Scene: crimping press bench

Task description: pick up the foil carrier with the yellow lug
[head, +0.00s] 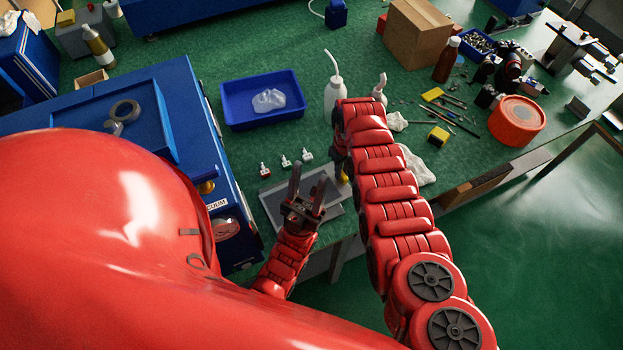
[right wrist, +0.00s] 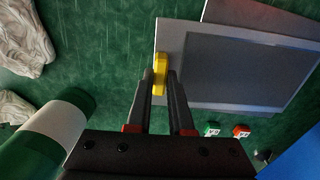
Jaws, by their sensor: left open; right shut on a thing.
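The foil carrier (right wrist: 235,72) is a flat plate with a pale rim and a grey middle. Its yellow lug (right wrist: 160,74) is on the edge nearest my right gripper (right wrist: 161,84), whose two fingers are shut on the lug from both sides. In the head view the carrier (head: 318,186) lies partly behind my left gripper (head: 309,174), and my right arm hides most of the lug. My left gripper is open and empty above the plates. I cannot tell whether the carrier is raised off what is beneath it.
Another flat plate (right wrist: 265,14) is beside the carrier. A blue tray (head: 235,115) and a white wash bottle (head: 334,97) are farther back. A blue vacuum machine (head: 212,150) is at left. White cloths (right wrist: 22,40) lie at right in the head view.

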